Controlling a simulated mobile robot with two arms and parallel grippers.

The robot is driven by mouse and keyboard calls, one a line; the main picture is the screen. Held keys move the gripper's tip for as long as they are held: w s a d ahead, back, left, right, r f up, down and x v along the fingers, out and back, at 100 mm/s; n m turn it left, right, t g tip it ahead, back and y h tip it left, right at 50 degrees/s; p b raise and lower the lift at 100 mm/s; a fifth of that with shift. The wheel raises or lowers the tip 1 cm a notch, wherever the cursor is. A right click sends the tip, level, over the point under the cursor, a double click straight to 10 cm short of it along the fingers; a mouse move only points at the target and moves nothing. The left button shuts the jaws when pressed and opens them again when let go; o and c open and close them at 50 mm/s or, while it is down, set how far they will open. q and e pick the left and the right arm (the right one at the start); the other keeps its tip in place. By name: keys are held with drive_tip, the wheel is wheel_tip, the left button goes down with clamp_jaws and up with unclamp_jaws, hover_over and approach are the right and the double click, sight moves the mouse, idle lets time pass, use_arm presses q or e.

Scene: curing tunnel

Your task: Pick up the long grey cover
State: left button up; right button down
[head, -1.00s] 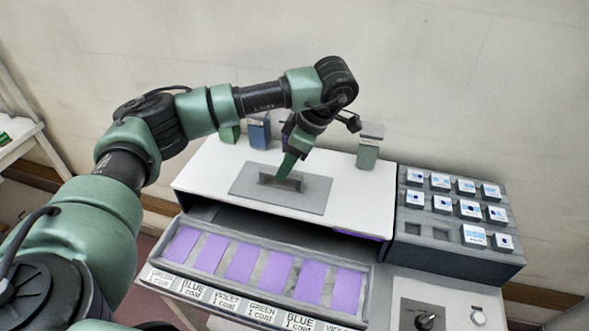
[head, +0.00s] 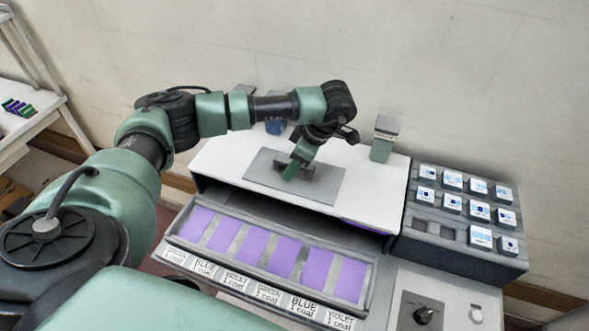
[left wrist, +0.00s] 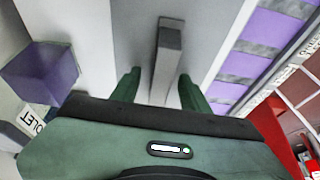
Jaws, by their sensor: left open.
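The grey cover (head: 320,190) is a flat plate with a raised bar handle (head: 308,172), lying on top of the white housing. My left gripper (head: 291,172) is just over the plate at the handle, pointing down. In the left wrist view the bar handle (left wrist: 169,45) stands up from the grey plate (left wrist: 205,30). The left gripper's fingers (left wrist: 157,80) are spread there, with the near end of the bar between them in the picture. Whether a finger touches the bar cannot be told. My right gripper is not in view.
A tray of purple panels (head: 250,245) with labels lies in front of the white housing (head: 375,200). A button block (head: 450,250) and a control panel with a knob (head: 428,313) are at right. A grey-green block (head: 384,140) stands at the housing's back.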

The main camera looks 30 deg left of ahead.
use_arm(q)
clamp_jaws()
drive_tip(key=shift+r, duration=0.1)
